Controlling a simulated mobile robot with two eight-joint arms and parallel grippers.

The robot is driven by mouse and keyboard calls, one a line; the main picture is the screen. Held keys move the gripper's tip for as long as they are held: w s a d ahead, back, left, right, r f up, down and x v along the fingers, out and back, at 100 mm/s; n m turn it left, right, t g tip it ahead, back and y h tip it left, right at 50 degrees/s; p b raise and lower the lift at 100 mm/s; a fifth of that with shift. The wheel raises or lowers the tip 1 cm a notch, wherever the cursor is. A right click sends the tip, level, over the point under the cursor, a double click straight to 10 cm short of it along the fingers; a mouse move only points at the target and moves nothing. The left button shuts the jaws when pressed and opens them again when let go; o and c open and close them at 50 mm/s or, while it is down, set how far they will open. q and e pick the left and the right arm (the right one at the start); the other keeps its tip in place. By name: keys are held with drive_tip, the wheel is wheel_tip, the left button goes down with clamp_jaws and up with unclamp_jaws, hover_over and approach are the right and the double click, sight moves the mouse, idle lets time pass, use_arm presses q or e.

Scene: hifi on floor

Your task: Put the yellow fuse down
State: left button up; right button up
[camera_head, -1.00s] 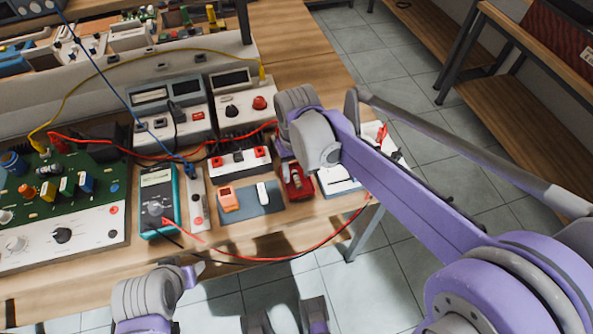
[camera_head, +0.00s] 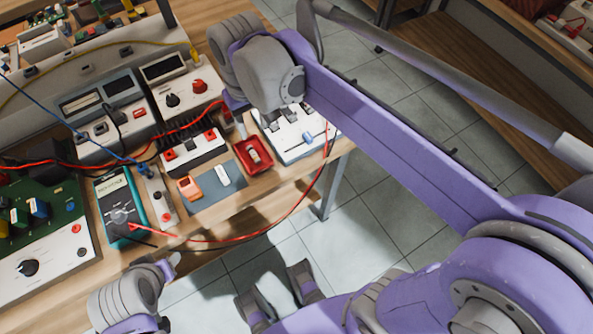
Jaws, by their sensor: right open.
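I cannot make out the yellow fuse with certainty. A small pale piece lies in the red tray (camera_head: 251,166) on the bench, too small to tell what it is.
A grey mat (camera_head: 208,194) holds an orange piece (camera_head: 190,188) and a white piece (camera_head: 223,174). A teal multimeter (camera_head: 121,207), a green circuit board (camera_head: 50,215) and a white device (camera_head: 290,148) stand nearby. A red cable (camera_head: 300,203) hangs over the front edge.

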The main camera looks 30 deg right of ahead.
drive_tip(key=s+d+f+t, duration=0.2)
drive_tip(key=s+f, duration=0.4)
drive_tip(key=s, duration=0.1)
drive_tip(key=s+d+f+t, duration=0.2)
drive_tip(key=s+d+f, duration=0.1)
drive_tip(key=s+f, duration=0.3)
drive_tip(key=shift+s+d, duration=0.25)
drive_tip(key=shift+s, duration=0.45)
drive_tip(key=shift+o, duration=0.3)
idle(0.6)
